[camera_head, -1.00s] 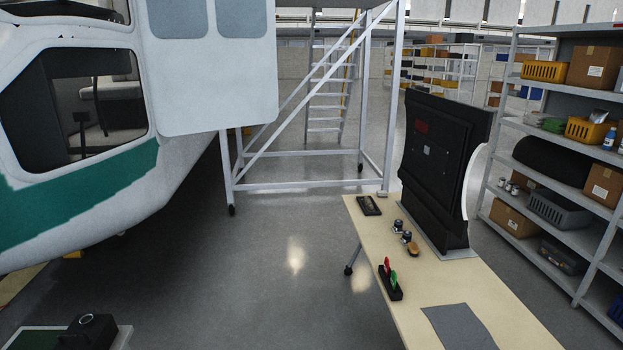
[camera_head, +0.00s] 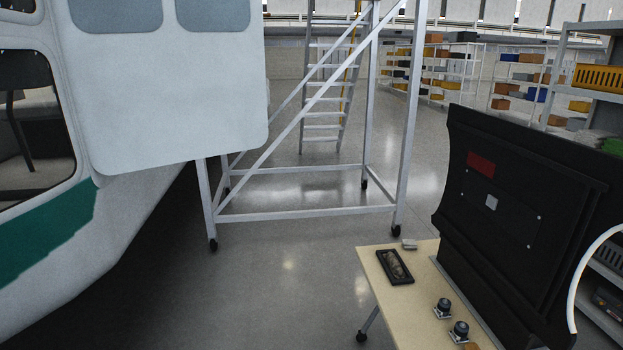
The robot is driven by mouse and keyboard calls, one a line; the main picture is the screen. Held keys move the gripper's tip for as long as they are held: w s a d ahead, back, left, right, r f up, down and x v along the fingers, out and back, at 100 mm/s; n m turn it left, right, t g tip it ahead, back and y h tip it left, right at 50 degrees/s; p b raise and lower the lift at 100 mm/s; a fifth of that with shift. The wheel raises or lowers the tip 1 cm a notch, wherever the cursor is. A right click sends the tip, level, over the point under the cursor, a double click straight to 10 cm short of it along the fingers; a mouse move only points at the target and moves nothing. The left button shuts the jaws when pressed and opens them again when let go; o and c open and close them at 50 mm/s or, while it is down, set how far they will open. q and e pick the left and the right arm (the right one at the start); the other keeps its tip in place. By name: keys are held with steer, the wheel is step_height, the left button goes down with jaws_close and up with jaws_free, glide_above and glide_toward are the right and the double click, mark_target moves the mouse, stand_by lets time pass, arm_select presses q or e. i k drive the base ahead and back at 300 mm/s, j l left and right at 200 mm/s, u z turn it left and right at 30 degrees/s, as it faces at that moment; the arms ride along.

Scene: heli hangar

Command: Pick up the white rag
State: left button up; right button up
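A small, light grey-white folded item (camera_head: 409,244) lies at the far edge of the wooden-topped table (camera_head: 372,270). It may be the white rag, but it is too small to be sure. A black tray (camera_head: 395,266) with something in it lies just in front of it. Neither of my grippers is in view.
A large black panel (camera_head: 520,210) stands on the table's right side. Two small dark-topped fittings (camera_head: 443,306) sit near the front. A wheeled metal stair frame (camera_head: 305,190) stands behind the table. The helicopter (camera_head: 150,90) fills the left. Grey floor (camera_head: 285,270) between is clear.

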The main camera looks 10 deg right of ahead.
mark_target(407, 244)
steer(key=i, duration=1.05)
steer(key=i+j+z, duration=0.15)
steer(key=i, duration=0.9)
